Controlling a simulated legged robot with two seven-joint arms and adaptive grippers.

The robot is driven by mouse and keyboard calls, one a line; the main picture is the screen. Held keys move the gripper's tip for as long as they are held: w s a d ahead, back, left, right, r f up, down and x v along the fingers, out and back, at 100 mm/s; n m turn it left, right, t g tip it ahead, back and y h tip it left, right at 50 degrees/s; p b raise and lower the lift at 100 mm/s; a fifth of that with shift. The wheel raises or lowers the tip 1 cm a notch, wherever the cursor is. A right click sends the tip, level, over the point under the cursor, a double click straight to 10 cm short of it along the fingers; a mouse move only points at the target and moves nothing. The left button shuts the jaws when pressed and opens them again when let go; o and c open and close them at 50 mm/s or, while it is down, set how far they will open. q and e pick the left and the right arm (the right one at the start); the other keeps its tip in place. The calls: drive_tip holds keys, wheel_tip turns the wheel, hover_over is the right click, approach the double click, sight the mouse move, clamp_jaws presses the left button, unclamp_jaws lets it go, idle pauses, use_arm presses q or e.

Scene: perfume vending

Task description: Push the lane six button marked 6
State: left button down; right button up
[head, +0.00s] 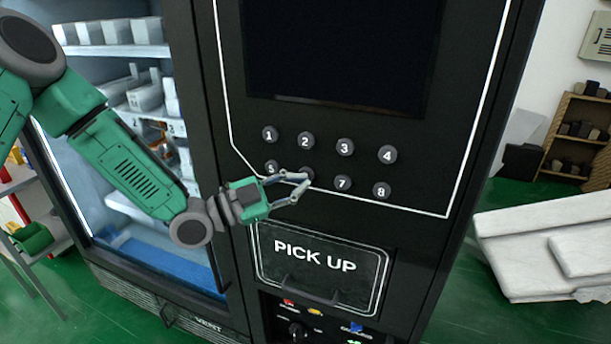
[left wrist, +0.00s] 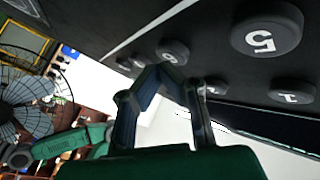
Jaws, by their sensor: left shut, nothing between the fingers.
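The round grey button 6 (head: 308,173) sits in the lower row of the black machine's keypad, between buttons 5 and 7. It is partly hidden behind my left gripper (head: 301,184) in the head view. In the left wrist view, button 6 (left wrist: 172,50) stands just beyond the fingertips. My left gripper (left wrist: 160,71) is shut and empty, its tips at the button. I cannot tell whether they touch it. My right gripper is not in view.
Button 5 (head: 271,167) is close to the left fingers, and button 7 (head: 343,183) is to the right. Button 2 (head: 305,141) is above. A dark screen (head: 340,50) is over the keypad, and the PICK UP flap (head: 318,268) is below.

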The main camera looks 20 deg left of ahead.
use_arm(q)
drive_tip(key=shift+s, duration=0.45)
drive_tip(key=shift+s+d+p, duration=0.2)
drive_tip(key=shift+s+p, duration=0.15)
drive_tip(key=shift+s, duration=2.15)
